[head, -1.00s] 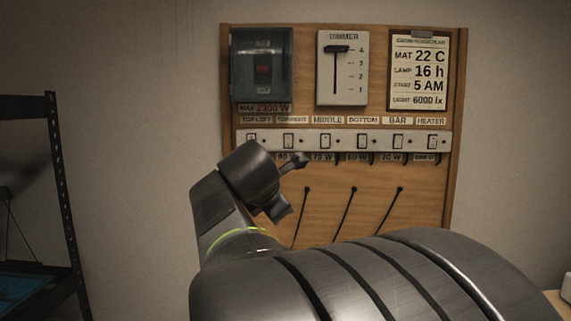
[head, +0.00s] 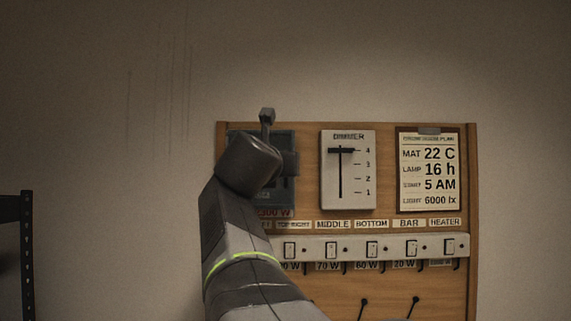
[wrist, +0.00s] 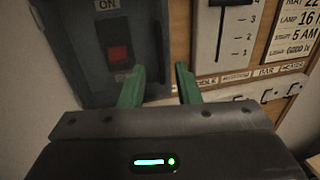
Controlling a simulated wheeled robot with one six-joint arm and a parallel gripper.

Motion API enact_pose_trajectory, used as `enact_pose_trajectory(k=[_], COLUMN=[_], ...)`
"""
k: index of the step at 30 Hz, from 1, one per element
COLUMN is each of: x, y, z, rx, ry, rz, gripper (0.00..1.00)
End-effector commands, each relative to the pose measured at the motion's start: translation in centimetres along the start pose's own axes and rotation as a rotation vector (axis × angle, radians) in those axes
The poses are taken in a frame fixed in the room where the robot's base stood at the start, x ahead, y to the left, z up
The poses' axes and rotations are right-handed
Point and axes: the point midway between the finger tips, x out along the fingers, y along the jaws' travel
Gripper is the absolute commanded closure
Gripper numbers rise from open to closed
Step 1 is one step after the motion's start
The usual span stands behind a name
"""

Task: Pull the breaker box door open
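The breaker box (head: 283,141) is a dark grey-green box at the upper left of the wooden board, mostly hidden behind my wrist in the head view. In the wrist view the breaker box (wrist: 80,60) shows a red switch under an "ON" label. Its door looks shut. My gripper (wrist: 160,75) is open, with nothing between its fingers. The left finger overlaps the box's lower right side; the right finger is over the bare board between box and dimmer. I cannot tell whether either finger touches. In the head view my gripper (head: 280,138) is in front of the box.
The dimmer panel (head: 347,190) is just right of the box, with the plan clipboard (head: 428,205) beyond. A switch strip (head: 335,247) runs below with labels and several switches. A dark rack post (head: 27,260) stands at far left. The wall left of the board is clear.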

Motion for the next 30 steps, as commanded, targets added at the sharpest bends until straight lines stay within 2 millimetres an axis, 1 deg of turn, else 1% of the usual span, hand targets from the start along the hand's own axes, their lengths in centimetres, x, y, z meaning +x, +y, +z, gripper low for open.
enact_pose_trajectory(k=[1,3,6,9,14,22,23,24,27,30], x=[1.2,2.5,3.9,5.0,5.8,5.9,5.9,5.9,5.9,5.9], y=[-0.1,-0.1,-0.1,-0.1,0.0,0.0,0.0,0.0,0.0,0.0], z=[0.1,0.1,0.1,0.1,0.0,0.0,0.0,0.0,0.0,0.0], rx=[0.0,0.0,0.0,0.001,0.002,0.002,0.002,0.002,0.002,0.002], ry=[0.002,0.002,0.001,0.001,0.0,0.0,0.0,0.0,0.0,0.0], rz=[-0.004,-0.003,-0.002,-0.002,0.0,0.0,0.0,0.0,0.0,0.0], gripper=[0.7,0.7,0.7,0.7,0.7,0.7,0.74,0.82,1.0,1.0])
